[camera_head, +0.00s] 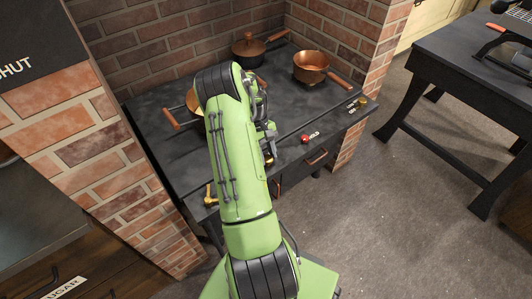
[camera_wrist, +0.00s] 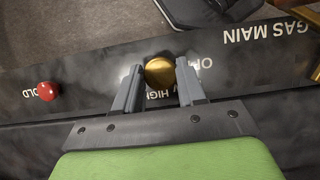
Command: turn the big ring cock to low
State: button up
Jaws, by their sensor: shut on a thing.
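The cock is a round brass knob (camera_wrist: 160,71) on the dark front panel, seen in the wrist view. My gripper (camera_wrist: 158,84) has one grey finger on each side of it, shut on it. I cannot tell which mark the knob points to. In the head view my arm hides most of the cock and my gripper (camera_head: 268,150).
A red knob (camera_wrist: 48,91) marked "HOLD" is to one side in the wrist view; "GAS MAIN" is lettered on the other. In the head view a brass handle (camera_head: 209,196) sits at the stove's left front. Copper pans (camera_head: 311,66) stand on the stovetop. Brick walls flank the stove.

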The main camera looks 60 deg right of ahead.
jog(key=shift+m, duration=0.5)
jog(key=o, duration=1)
jog(key=shift+o, duration=0.2)
jog(key=p+v, duration=0.4)
jog(key=v, duration=1.1)
jog(key=shift+d+r+p, duration=0.3)
jog(key=shift+r, duration=0.05)
